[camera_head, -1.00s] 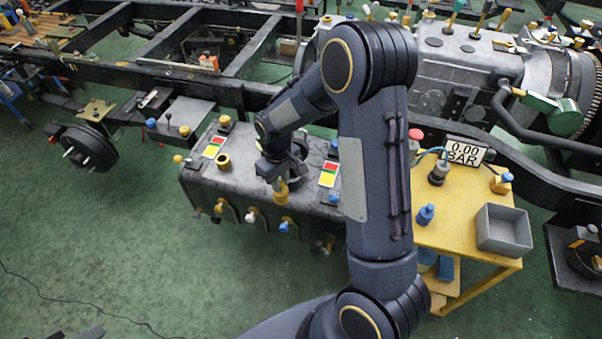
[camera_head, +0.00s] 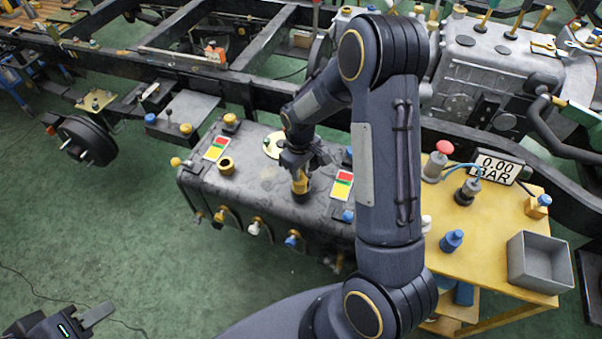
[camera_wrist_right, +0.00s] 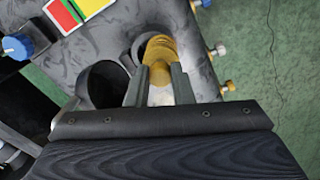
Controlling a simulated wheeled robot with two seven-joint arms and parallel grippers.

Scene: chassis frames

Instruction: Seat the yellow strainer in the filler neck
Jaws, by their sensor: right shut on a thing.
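The yellow strainer (camera_head: 300,183) is held upright in my right gripper (camera_head: 299,167), over the top of the grey tank (camera_head: 262,185). The right wrist view shows the strainer (camera_wrist_right: 160,50) between the two fingers (camera_wrist_right: 160,85), which are shut on it. In that view a round dark opening (camera_wrist_right: 105,82) lies just left of the fingers, and a dark rim (camera_wrist_right: 141,44) shows beside the strainer. I cannot tell which is the filler neck or whether the strainer's lower end is inside an opening. My left gripper (camera_head: 78,322) is partly in view at the bottom left, its opening unclear.
A yellow cart (camera_head: 470,245) at right holds a grey bin (camera_head: 540,262), a blue fitting (camera_head: 452,241) and a gauge display (camera_head: 497,168). A yellow ring fitting (camera_head: 226,166) and a colored label (camera_head: 342,185) are on the tank.

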